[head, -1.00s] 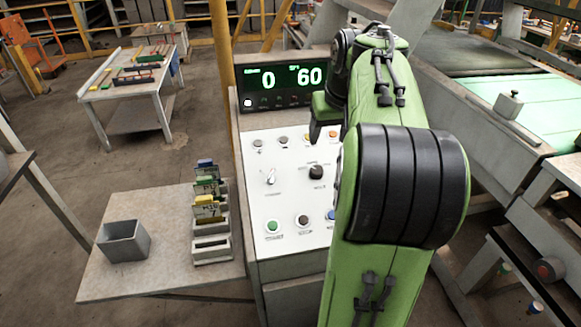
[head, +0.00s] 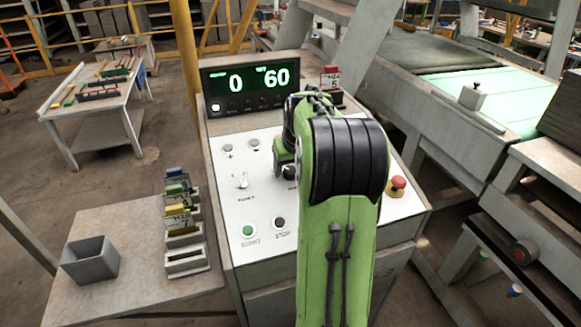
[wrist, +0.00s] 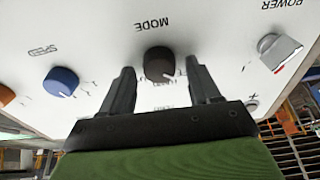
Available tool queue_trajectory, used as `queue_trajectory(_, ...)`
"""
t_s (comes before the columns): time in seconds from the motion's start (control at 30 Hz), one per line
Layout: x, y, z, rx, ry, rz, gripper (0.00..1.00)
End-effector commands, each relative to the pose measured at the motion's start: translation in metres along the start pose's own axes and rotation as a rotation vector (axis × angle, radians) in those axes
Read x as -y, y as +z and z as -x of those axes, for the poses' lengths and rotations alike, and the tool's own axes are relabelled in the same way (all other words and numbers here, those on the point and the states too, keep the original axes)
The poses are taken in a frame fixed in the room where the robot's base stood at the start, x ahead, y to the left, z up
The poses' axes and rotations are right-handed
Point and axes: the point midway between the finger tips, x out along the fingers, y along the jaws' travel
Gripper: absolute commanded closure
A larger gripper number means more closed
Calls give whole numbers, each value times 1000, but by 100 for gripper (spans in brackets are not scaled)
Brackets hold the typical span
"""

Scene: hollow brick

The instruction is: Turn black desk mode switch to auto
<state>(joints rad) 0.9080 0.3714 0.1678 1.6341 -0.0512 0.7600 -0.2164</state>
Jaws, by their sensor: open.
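The black mode switch (wrist: 158,63) is a round knob on the white panel of the desk, under the word MODE in the wrist view. In the head view the switch (head: 289,173) is mostly hidden by my gripper (head: 284,160). My gripper (wrist: 160,68) is open in the wrist view, with one finger on each side of the knob. I see gaps between the fingers and the knob; contact is not visible. The small setting marks around the knob are partly covered, and I cannot read which way it points.
A blue speed knob (wrist: 60,82) and a silver power switch (wrist: 278,50) flank the fingers. Green (head: 247,231) and dark (head: 280,223) push buttons sit nearer on the panel. A red emergency button (head: 397,183) is at right. The display (head: 252,88) stands behind the panel.

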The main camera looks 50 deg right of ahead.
Motion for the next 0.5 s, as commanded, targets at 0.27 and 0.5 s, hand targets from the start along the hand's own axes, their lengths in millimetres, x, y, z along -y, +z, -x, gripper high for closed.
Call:
queue_trajectory(0.27,0,0,0,0,0,1,52)
queue_trajectory(0.5,0,0,1,0,0,1,89)
